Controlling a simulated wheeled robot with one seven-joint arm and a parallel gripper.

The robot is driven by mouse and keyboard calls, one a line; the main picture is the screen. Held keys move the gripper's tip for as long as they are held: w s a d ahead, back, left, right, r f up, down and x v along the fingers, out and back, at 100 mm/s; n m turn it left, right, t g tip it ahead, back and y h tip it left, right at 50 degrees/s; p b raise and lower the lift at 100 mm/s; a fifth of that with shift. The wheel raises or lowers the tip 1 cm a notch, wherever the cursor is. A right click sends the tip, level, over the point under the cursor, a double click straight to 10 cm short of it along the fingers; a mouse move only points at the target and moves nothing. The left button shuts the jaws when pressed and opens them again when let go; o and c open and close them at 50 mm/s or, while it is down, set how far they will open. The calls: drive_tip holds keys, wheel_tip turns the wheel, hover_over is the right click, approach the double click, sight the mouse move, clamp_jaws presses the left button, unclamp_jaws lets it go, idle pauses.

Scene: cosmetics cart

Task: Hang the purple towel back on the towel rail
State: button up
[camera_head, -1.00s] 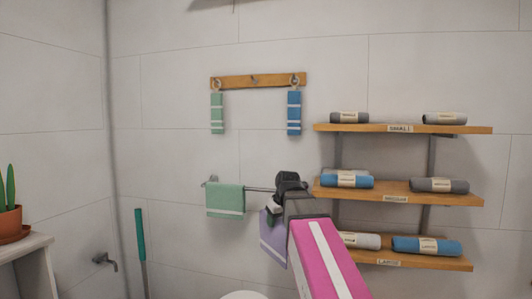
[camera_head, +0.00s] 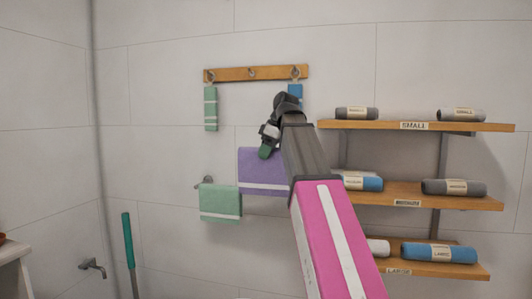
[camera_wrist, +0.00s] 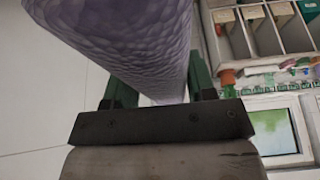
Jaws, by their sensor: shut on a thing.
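The purple towel (camera_head: 262,170) hangs from my gripper (camera_head: 266,150) in the head view, spread flat with a pale stripe near its lower edge. My gripper is shut on it near its top edge. In the wrist view the towel (camera_wrist: 125,40) fills the space between the green fingers (camera_wrist: 160,88). The towel rail (camera_head: 204,181) shows only at its left end mount. The rest of it is hidden behind the towels and my arm. A green towel (camera_head: 220,202) hangs over the rail's left part. The purple towel's lower edge is about level with the green towel's upper part.
A wooden hook board (camera_head: 230,74) above holds a narrow green towel (camera_head: 211,108) and a blue one (camera_head: 295,91), partly covered by my arm. Shelves (camera_head: 470,126) with rolled towels stand at the right. A teal-handled pole (camera_head: 128,240) leans at lower left.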

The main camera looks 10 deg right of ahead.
idle(0.3)
drive_tip(key=shift+w+d, duration=2.65)
drive_tip(key=shift+w, duration=3.8)
drive_tip(key=shift+f, duration=9.2)
drive_tip(key=o, duration=1.4)
drive_tip(key=shift+o, duration=0.2)
drive_tip(key=shift+d, duration=0.1)
